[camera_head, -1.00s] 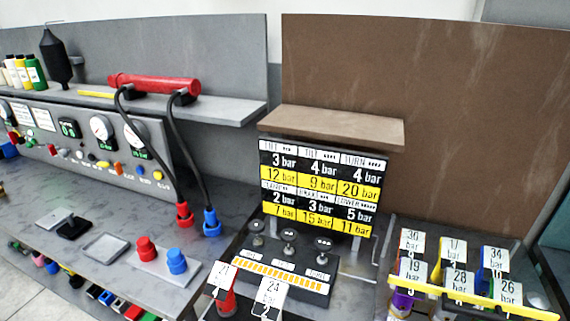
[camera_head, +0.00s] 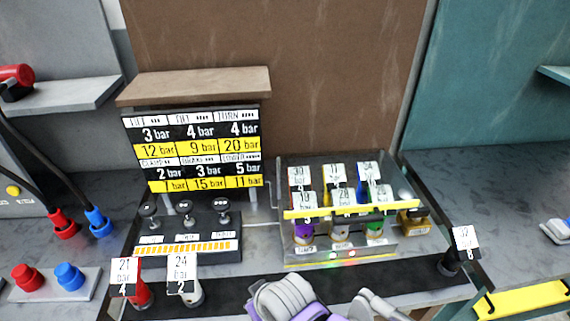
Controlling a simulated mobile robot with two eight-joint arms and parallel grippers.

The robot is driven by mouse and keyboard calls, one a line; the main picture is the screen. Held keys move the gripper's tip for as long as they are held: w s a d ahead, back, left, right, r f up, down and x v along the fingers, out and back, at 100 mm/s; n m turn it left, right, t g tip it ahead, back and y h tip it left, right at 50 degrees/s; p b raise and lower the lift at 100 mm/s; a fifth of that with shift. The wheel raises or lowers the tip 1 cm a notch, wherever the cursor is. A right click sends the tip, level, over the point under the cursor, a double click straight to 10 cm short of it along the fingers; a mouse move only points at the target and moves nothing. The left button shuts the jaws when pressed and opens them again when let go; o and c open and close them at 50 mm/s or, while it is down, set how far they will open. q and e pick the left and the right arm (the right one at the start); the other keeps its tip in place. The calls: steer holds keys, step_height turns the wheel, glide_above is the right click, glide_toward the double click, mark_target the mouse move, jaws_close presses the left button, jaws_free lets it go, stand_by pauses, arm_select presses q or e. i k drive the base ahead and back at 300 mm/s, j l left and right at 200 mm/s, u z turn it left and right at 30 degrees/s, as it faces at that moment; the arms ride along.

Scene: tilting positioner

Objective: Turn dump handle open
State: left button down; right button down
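No part is clearly marked as the dump handle, and I cannot tell which one it is. A clear rack (camera_head: 283,205) holds several tagged coloured units behind a yellow bar (camera_head: 350,210). A brass-coloured part (camera_head: 414,221) sits at the rack's right end. Red and green lights show on its front edge. A red post (camera_head: 140,296) tagged 21 bar and a white post (camera_head: 193,295) tagged 24 bar stand at front left. A black post (camera_head: 448,266) with a tag stands at the right. Purple and grey parts of my arm show at the bottom centre; no gripper fingers are visible.
A pressure board (camera_head: 198,150) stands under a brown shelf (camera_head: 195,85). A black box (camera_head: 190,240) with several knobs is below it. Red and blue plugs with hoses are at the left. A yellow bar (camera_head: 525,298) is at lower right. The grey top right of the rack is mostly clear.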

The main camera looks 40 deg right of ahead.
mark_target(416, 214)
steer(key=z, duration=2.4)
steer(key=i+l+u, duration=0.6)
steer(key=i+l, duration=0.05)
steer(key=i, duration=0.1)
